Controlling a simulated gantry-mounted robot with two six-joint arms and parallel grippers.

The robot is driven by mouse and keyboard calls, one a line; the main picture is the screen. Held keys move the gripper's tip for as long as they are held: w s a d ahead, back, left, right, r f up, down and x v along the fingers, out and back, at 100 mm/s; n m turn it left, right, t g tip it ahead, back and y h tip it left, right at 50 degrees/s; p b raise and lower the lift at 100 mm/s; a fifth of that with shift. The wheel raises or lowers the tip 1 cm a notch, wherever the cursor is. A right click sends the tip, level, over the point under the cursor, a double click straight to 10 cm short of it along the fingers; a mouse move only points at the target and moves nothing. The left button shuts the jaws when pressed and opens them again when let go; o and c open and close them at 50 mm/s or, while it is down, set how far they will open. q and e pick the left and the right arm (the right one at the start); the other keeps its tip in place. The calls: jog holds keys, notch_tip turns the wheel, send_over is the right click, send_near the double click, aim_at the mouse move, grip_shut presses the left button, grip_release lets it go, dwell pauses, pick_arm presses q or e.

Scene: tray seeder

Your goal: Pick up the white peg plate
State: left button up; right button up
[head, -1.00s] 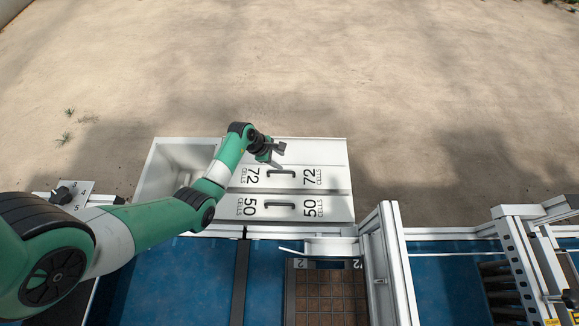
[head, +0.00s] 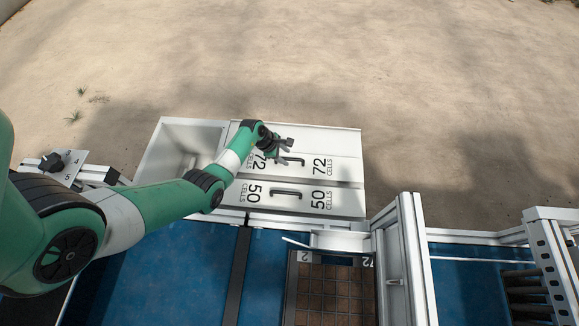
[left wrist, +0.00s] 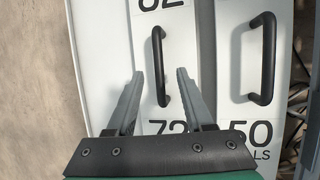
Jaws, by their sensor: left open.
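Two white plates with black handles lie side by side at the far side of the machine. The farther plate (head: 345,145) is marked "72 cells" and the nearer plate (head: 350,202) is marked "50 cells". I see no pegs from here. My left gripper (head: 287,151) is open and empty above the 72 plate, by its handle (head: 297,161). In the left wrist view, the 72 handle (left wrist: 158,45) lies between and beyond my two open fingertips (left wrist: 159,73), with no visible contact. The 50 handle (left wrist: 263,55) is to the right. My right gripper is not in view.
A white open bin (head: 185,140) adjoins the plates on the left. A brown cell tray (head: 290,310) sits on the blue belt (head: 185,275) below a metal frame (head: 410,250). Bare sandy ground lies beyond the plates.

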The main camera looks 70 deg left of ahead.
aim_at(290, 159)
pick_arm(q)
jog(key=b+x, duration=0.3)
jog(key=x, duration=0.2)
jog(key=shift+r, duration=0.1)
jog(key=shift+a, duration=0.1)
grip_shut()
dwell(1.1)
